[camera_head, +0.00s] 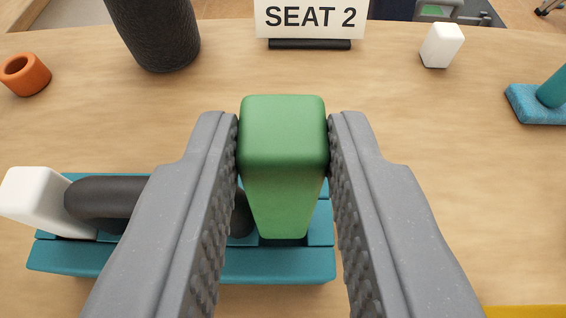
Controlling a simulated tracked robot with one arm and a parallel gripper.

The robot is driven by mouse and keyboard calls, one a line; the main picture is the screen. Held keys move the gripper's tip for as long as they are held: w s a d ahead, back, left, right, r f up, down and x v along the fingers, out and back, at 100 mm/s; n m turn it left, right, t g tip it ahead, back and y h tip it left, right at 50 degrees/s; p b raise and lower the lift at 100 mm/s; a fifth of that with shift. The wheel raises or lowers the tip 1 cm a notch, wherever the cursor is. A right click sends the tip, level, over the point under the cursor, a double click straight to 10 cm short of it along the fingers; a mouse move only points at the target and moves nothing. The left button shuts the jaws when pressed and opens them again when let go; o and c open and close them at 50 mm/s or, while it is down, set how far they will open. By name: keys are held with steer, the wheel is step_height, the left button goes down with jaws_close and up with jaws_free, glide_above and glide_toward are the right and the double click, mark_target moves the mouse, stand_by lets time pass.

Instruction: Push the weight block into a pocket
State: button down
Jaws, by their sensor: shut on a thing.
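A green block (284,165) stands upright between the two grey fingers of my gripper (284,150), which is shut on it. Its lower end meets a dark pocket in the teal tray (280,265). I cannot tell how deep it sits. A white block (38,200) is at the left end of the tray. A dark ring-shaped piece (100,203) lies beside it, partly hidden by my left finger. Which block is the weight block is not marked. The middle of the tray is partly hidden by the fingers.
A "SEAT 2" sign (311,18) stands at the back edge. A black cylinder (160,35), an orange ring (24,74), a white block (442,46) and a teal piece on a blue base (540,104) stand around. A yellow edge (525,312) shows at lower right. The table right of the tray is clear.

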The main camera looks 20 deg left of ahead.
mark_target(283, 213)
steer(key=shift+f+b, duration=0.4)
steer(key=shift+f, duration=1.35)
steer(key=c, duration=1.1)
jaws_free()
steer(key=shift+f, duration=0.1)
steer(key=shift+s, duration=0.1)
steer(key=p+v, duration=0.2)
steer(key=v, duration=1.1)
steer(key=shift+s+d, duration=0.2)
steer(key=shift+s, duration=0.05)
